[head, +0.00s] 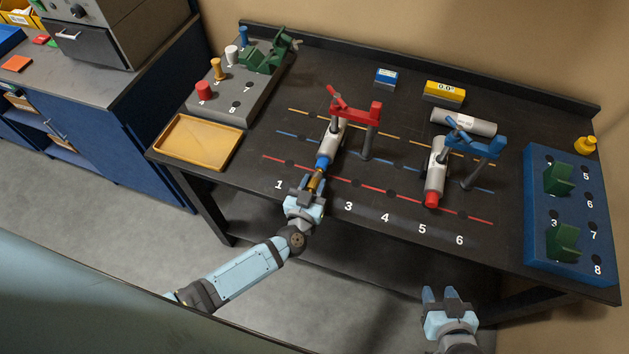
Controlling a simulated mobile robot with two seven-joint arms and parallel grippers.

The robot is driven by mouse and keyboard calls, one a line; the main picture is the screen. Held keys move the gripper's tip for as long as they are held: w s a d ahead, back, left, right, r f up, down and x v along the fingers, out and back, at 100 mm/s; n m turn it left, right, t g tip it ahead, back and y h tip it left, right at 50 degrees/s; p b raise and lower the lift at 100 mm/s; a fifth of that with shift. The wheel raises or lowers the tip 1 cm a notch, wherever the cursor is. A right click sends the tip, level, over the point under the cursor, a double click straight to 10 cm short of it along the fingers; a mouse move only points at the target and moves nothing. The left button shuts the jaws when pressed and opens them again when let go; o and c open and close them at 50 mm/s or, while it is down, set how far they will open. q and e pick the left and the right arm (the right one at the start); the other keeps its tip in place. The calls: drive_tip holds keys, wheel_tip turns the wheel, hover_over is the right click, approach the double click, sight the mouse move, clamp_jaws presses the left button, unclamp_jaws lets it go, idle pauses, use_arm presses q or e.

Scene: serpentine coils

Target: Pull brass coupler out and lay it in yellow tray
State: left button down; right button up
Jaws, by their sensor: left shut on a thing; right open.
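The brass coupler (316,181) sits at the near end of a blue-collared white cylinder (333,138), in line with it. A red clamp (362,112) stands over that cylinder. My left gripper (312,188) is shut on the brass coupler at the table's front part, near the number 2 spot. Whether the coupler still touches the blue collar is too small to tell. The yellow tray (163,157) lies on the table's left front corner and looks empty. My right gripper (447,294) is open and empty in front of the table's front edge.
A grey rack (225,111) with coloured plugs and a green piece stands behind the tray. A blue clamp (482,147) holds a red-tipped cylinder (434,178) to the right. A blue rack (545,238) with green pieces is at far right. The table between tray and coupler is clear.

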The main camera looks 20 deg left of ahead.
use_arm(q)
drive_tip(key=shift+s+p, duration=0.7)
drive_tip(key=shift+s, duration=1.35)
